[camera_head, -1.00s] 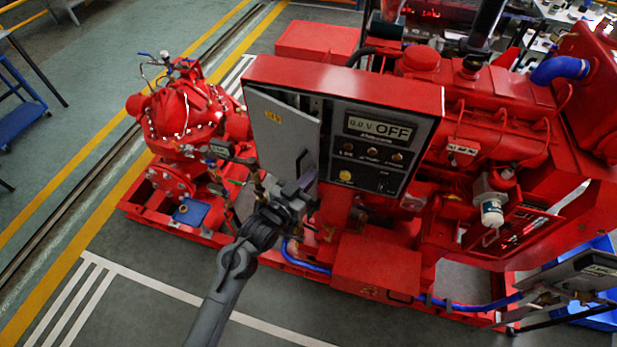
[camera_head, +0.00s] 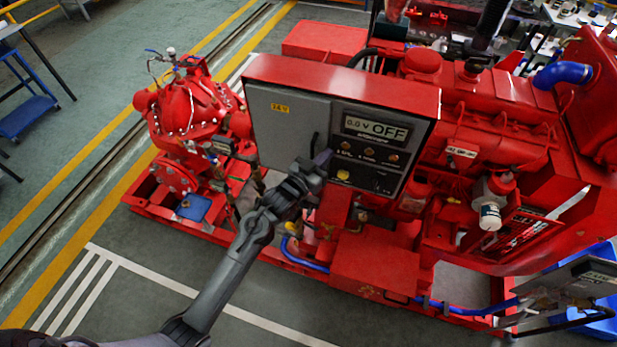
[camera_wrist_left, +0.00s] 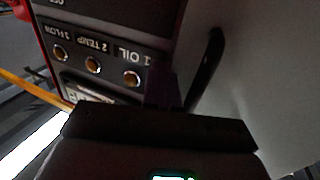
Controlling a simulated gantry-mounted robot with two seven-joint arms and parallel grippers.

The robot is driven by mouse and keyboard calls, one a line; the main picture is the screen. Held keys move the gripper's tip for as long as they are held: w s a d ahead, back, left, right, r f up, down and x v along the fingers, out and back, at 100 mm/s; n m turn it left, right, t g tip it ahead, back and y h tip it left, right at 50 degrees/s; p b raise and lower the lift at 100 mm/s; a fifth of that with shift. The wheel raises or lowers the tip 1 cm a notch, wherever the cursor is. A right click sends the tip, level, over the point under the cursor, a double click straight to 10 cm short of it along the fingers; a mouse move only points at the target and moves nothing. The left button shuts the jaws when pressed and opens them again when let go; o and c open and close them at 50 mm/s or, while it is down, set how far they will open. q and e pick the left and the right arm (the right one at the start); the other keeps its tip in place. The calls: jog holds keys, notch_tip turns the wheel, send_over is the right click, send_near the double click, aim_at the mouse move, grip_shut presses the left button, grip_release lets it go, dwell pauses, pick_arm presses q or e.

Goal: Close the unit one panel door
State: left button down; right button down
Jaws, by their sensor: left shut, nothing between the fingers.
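The unit one panel door (camera_head: 284,122) is a grey door with a yellow "24 V" label on the left part of the red control box (camera_head: 345,84). In the head view it lies about flush with the box front. A dark handle stands on its right edge, and it also shows in the wrist view (camera_wrist_left: 207,62). My left gripper (camera_head: 322,160) is shut and empty, at the door's lower right edge by the handle. Whether it touches the door is hard to tell. The wrist view shows the door (camera_wrist_left: 265,80) close on the right. My right gripper is not in view.
The display panel (camera_head: 376,128), reading "0.0 V" and "OFF", sits right of the door with knobs and a yellow button below. A red pump (camera_head: 190,110) stands left, and the red engine (camera_head: 500,130) right. Open floor lies in front.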

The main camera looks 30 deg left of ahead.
pick_arm(q)
jog(key=s+d+f+g+y, duration=0.1)
jog(key=s+f+g, duration=0.3)
jog(key=s, duration=0.9)
jog(key=s+d+f+g+p, duration=0.15)
jog(key=s+g, duration=0.45)
jog(key=s, duration=0.6)
jog(key=s+d+f+g+y, duration=0.1)
jog(key=s+f+g, duration=0.3)
jog(key=s, duration=0.9)
notch_tip(320, 180, up, 12)
jog(key=p, duration=1.2)
notch_tip(320, 180, down, 75)
jog(key=b, duration=7.5)
jog(key=shift+w+a+r+m, duration=0.15)
jog(key=shift+w+a+m, duration=0.05)
jog(key=shift+m, duration=0.1)
